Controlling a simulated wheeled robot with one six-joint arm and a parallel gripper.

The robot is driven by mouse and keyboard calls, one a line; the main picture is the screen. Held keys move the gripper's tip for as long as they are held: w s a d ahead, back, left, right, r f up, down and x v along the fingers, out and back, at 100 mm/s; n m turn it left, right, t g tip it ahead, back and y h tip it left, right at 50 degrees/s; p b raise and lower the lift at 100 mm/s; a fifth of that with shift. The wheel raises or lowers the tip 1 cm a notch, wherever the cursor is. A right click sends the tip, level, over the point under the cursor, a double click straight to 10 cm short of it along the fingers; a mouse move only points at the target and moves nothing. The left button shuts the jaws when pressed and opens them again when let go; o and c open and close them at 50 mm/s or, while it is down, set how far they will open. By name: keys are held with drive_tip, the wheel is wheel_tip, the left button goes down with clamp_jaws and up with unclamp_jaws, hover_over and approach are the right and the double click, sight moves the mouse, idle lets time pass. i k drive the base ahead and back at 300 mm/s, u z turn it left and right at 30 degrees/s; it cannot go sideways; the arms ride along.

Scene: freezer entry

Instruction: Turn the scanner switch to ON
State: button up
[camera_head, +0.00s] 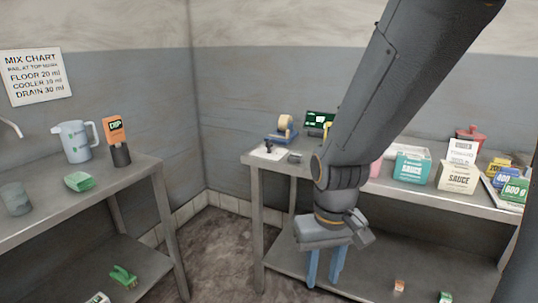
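I cannot make out a scanner switch or any ON marking. A small black upright piece (268,146) stands on a white sheet (262,154) at the left end of the right-hand steel table. A small grey item (295,157) lies just right of the sheet. Behind them is a dark device with a lit green screen (320,119), partly hidden by my arm. Which of these is the scanner is too small to tell. My gripper (325,275) hangs in front of this table, its blue fingers pointing down, apart and empty, below and right of those items.
A tape dispenser (284,129) stands behind the sheet. Sauce boxes (411,165) and other cartons fill the table's right part. My arm hides the table's middle. A left table (125,177) holds a jug (77,141) and a dark bottle (119,140). Bare floor lies between the tables.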

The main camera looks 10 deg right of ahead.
sight(268, 143)
drive_tip(key=u, duration=0.1)
drive_tip(key=i, duration=0.9)
drive_tip(key=z, duration=0.65)
